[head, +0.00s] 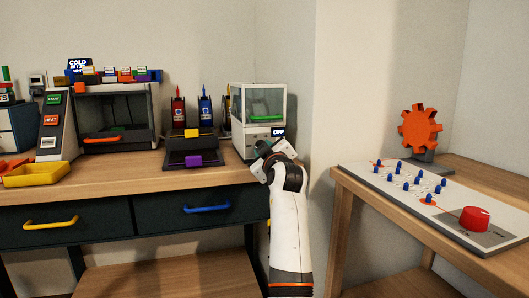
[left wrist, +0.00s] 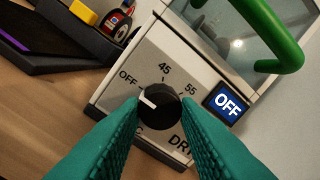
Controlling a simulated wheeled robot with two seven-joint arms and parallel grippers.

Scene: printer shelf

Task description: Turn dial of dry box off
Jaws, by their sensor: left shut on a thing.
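The dry box (head: 258,112) is a white box with a clear window, standing at the right end of the left workbench. Its black dial (left wrist: 163,99) shows in the left wrist view, with a white pointer aimed left, towards the printed OFF mark. The blue display (left wrist: 228,104) beside it reads OFF, and it also shows in the head view (head: 278,132). My left gripper (head: 265,152) is at the front of the box. Its teal fingers (left wrist: 161,111) are shut on the dial, one on each side. My right gripper is out of view.
A green handle (left wrist: 283,42) sticks out above the dial. A dark stand (head: 192,152) with spools is left of the box. A printer (head: 115,112) and yellow tray (head: 36,174) are farther left. A board with a red knob (head: 474,219) lies on the right table.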

